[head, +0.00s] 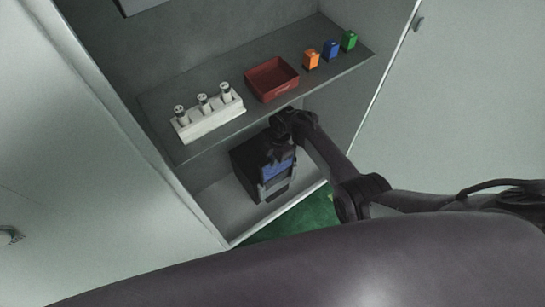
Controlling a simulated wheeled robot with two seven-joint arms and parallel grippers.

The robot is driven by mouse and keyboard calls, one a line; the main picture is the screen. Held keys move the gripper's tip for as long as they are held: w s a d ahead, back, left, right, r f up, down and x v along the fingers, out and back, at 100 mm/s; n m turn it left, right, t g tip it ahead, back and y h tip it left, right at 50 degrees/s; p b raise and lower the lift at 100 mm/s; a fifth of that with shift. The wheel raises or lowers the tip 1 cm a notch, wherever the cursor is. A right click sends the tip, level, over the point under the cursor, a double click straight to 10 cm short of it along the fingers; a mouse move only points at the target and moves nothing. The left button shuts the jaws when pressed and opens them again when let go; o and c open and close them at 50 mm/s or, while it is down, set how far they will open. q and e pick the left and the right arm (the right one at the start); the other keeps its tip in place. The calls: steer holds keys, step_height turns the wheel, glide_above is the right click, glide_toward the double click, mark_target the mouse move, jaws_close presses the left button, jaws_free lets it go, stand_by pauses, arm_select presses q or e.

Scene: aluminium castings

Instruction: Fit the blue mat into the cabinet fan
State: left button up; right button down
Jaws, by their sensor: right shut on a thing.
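The cabinet fan (247,161) is a dark box standing on the cabinet's lower floor, below the shelf. The blue mat (275,170) shows as a blue panel at the fan's front face. My right gripper (281,152) reaches in from the right, under the shelf edge, and is at the top of the blue mat. It is shut on the mat, though its dark fingers blend into the dark fan. I cannot tell whether the mat is seated in the fan or just in front of it. My left gripper is not in view.
The shelf (190,88) above holds a white rack (208,122) with three cylinders, a red tray (272,92), and small orange (311,60), blue (331,49) and green (349,41) blocks. The shelf's front edge is close to my right arm. Cabinet doors stand open on both sides.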

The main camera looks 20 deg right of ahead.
mark_target(272, 173)
arm_select(q)
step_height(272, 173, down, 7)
steer(key=b, duration=0.7)
arm_select(e)
steer(key=shift+f, duration=4)
steer(key=shift+f+b, duration=0.3)
steer(key=shift+b, duration=0.05)
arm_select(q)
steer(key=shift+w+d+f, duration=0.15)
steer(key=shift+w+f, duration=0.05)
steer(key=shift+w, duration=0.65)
arm_select(e)
steer(key=shift+f, duration=0.15)
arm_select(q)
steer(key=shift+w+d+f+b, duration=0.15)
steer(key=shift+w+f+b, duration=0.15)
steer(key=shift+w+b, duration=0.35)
arm_select(e)
steer(key=shift+f, duration=0.65)
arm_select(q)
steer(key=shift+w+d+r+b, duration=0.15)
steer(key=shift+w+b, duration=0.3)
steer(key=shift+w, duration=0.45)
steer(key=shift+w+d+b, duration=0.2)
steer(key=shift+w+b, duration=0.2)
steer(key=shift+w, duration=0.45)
arm_select(e)
steer(key=shift+f, duration=0.75)
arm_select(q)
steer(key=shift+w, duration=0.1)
